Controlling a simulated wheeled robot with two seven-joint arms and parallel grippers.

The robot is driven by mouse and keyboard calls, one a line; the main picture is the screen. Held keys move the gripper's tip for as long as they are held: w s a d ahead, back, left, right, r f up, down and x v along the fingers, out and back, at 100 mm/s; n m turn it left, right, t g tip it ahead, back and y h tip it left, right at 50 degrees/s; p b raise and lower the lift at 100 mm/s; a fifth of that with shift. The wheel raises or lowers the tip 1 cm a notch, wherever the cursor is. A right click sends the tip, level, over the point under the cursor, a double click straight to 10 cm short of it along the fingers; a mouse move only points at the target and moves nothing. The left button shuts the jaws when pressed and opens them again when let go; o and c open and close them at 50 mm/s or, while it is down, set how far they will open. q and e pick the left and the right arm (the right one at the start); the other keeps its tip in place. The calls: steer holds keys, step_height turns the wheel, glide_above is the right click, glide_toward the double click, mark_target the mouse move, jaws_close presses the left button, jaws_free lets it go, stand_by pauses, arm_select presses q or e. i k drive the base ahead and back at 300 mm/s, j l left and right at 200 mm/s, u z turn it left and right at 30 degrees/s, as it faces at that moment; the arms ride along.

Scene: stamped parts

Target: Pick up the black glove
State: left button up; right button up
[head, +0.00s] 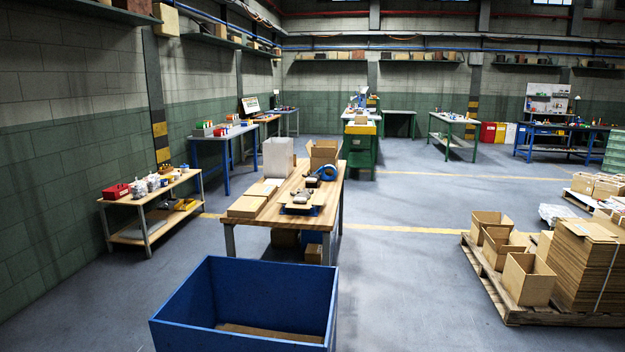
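I cannot make out a black glove in the head view. Small dark items (303,194) lie on and around a flat cardboard piece on the wooden packing table (336,192), too small to identify. A blue tape dispenser (326,172) stands behind them, with an open cardboard box (323,153) and a pale grey bin (278,157) at the table's back. Neither of my grippers shows in this view.
A large blue bin (186,337) stands in front of the table. A low shelf cart (146,198) stands by the left wall. A pallet (505,308) with cardboard boxes is at right. Grey floor (400,285) is clear between table and pallet.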

mark_target(312, 178)
steer(key=i+l+z, duration=0.3)
steer(key=i+z, duration=0.3)
steer(key=i, duration=0.15)
steer(key=i+l+z, duration=0.25)
steer(key=i, duration=0.4)
steer(key=i+z, duration=0.2)
steer(key=i, duration=0.45)
steer(key=i+j+u, duration=0.15)
steer(key=i+u, duration=0.15)
steer(key=i, duration=0.45)
steer(key=i+u, duration=0.3)
steer(key=i, duration=0.45)
steer(key=i+l+u, duration=0.3)
steer(key=i, duration=0.4)
steer(key=i+u, duration=0.2)
steer(key=i, duration=0.2)
steer(key=i+l+u, duration=0.2)
steer(key=i, duration=0.25)
steer(key=i+l+u, duration=0.2)
steer(key=i, duration=0.2)
steer(key=i+l+u, duration=0.25)
steer(key=i, duration=0.15)
steer(key=j, duration=0.1)
